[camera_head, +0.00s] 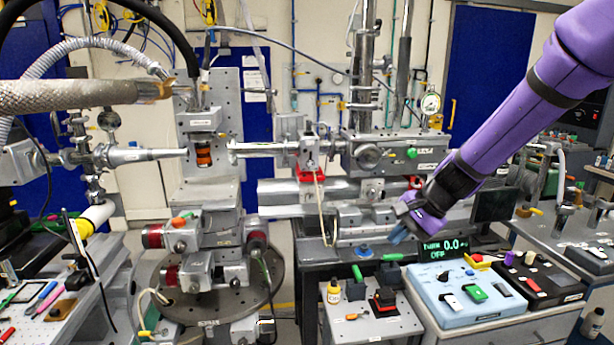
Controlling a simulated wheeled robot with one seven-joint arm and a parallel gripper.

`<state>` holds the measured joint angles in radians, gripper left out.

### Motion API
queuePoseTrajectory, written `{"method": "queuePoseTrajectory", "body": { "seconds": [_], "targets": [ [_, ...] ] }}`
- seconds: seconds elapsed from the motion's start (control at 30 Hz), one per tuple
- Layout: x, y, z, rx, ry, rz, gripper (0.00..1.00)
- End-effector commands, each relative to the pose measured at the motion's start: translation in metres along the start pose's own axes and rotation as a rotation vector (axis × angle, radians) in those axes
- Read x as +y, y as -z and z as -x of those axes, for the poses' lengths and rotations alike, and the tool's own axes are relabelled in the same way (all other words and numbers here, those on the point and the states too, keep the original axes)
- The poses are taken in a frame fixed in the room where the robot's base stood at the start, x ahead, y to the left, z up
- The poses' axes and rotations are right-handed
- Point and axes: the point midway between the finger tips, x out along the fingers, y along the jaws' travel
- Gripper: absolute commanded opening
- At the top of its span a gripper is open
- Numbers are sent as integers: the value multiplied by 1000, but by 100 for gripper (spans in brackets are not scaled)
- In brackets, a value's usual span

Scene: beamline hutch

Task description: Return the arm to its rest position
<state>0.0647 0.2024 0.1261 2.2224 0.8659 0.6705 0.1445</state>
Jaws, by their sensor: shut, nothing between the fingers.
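My purple arm (510,110) reaches in from the upper right and slopes down to the left. My gripper (400,231) is at its lower end, in front of the dark bench and above the light blue box's left side. Its fingers look shut, with nothing seen between them. It appears apart from the things below it, though the exact gap is hard to judge.
Below the gripper is a light blue box (455,312) beside a display (446,247) reading 0.0 and OFF. Beamline equipment (212,180) fills the left and middle. A gauge (430,103) stands near the arm.

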Motion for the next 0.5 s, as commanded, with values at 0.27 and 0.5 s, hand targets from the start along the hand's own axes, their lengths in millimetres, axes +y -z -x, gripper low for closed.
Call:
{"method": "queuePoseTrajectory", "body": {
  "seconds": [0.27, 0.5],
  "targets": [
    [20, -49, 78, 92, -62, 270, 0],
    [52, -88, 134, 183, -138, 475, 0]
  ]
}}
